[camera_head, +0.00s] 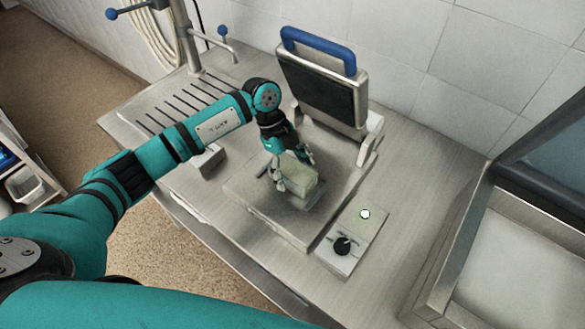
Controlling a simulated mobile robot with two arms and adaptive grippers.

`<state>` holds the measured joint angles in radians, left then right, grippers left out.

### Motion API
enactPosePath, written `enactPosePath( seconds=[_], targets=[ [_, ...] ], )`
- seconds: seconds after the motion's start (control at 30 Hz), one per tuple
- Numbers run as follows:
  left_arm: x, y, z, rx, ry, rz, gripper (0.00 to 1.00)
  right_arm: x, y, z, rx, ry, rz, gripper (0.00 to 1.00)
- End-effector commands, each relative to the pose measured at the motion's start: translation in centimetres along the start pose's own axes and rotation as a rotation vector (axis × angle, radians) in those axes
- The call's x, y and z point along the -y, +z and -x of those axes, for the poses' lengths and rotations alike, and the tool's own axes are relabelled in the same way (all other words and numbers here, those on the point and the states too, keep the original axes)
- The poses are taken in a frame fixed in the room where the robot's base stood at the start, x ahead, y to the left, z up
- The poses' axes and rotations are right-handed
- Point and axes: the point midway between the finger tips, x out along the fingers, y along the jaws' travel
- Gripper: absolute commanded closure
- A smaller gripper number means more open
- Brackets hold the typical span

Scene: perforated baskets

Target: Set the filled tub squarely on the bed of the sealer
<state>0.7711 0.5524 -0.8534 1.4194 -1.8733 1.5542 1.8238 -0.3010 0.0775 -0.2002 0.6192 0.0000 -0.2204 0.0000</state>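The sealer's lid (319,86), with a blue handle, stands raised behind the bed. What fills the tub is too small to tell. My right gripper is out of view.
A control box (352,241) with a black knob and a lit green button sits right of the bed. A slotted drain area and a tap stand (192,40) are at the back left. A steel basin (520,250) is at the right.

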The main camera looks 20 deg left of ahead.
Motion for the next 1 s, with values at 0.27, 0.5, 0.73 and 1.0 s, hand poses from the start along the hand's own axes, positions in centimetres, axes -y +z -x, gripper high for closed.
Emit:
enactPosePath(
  seconds=[0.27,0.5,0.73,1.0],
  targets=[
    [0.1,0.0,0.5,0.001,-0.002,0.000,0.19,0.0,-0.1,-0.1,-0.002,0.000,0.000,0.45],
    [0.1,0.2,4.4,0.003,-0.006,-0.001,0.19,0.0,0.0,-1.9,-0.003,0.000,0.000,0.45],
    [0.1,0.1,9.2,0.003,-0.004,-0.001,0.19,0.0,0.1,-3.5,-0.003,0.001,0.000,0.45],
    [0.0,0.0,12.0,0.001,-0.001,0.000,0.19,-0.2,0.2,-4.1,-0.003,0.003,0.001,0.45]
  ],
)
